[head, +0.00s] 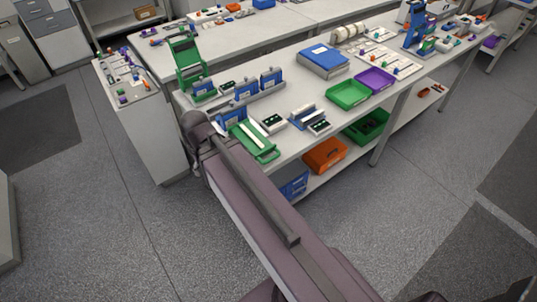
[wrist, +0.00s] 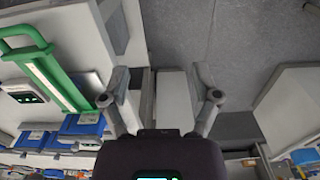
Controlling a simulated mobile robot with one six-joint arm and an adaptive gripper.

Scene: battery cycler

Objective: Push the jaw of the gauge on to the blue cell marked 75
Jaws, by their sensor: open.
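A green frame with a pale strip, which looks like the gauge (head: 254,142), lies at the bench's near edge; it also shows at the left of the wrist view (wrist: 55,78). Blue cells with white labels stand around it, one close beside it (head: 232,116) and others farther back (head: 270,78); blue cells show in the wrist view too (wrist: 83,124). The labels are too small to read, so I cannot tell which is 75. My gripper (wrist: 166,95) is open and empty, apart from the gauge. In the head view my arm hides the fingers.
A green upright stand (head: 187,56) holds a blue cell at the bench's left end. Small trays with dark inserts (head: 271,123) lie right of the gauge. Green (head: 348,94) and purple (head: 375,79) bins and a blue box (head: 323,58) stand farther right. Floor is clear in front.

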